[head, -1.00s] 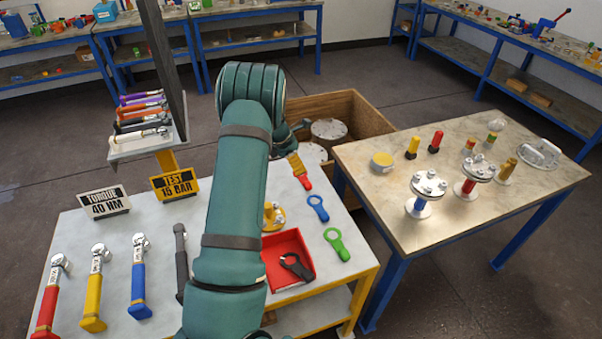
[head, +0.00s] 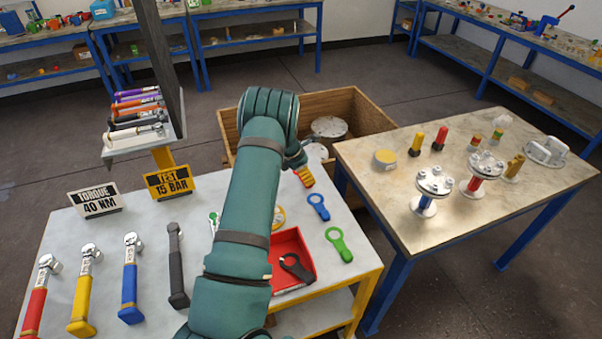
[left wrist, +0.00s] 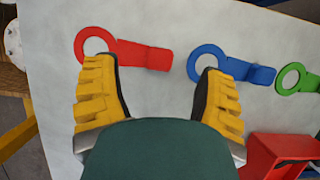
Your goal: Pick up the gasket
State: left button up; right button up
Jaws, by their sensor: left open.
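Several flat ring gaskets with tabs lie on the grey-white bench. In the left wrist view a red gasket (left wrist: 120,52) lies at the upper left, a blue gasket (left wrist: 232,68) at right of centre, and a green gasket (left wrist: 298,80) at the right edge. The head view also shows the blue gasket (head: 318,207), the green gasket (head: 339,244) and a black gasket (head: 297,267) in a red tray (head: 285,247). My left gripper (head: 304,176) is open and empty above the bench, its yellow fingers (left wrist: 160,92) apart, near the red and blue gaskets. My right gripper is out of view.
Torque wrenches, such as a blue one (head: 130,280), lie on the bench's left. A wooden crate (head: 370,110) stands behind the bench. A table (head: 400,215) with flanged vessels (head: 434,185) stands to the right. Signs (head: 95,202) stand at the bench's back left.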

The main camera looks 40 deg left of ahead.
pick_arm(q)
jog(key=x, duration=0.4)
jog(key=shift+f, duration=0.45)
jog(key=c, duration=1.1)
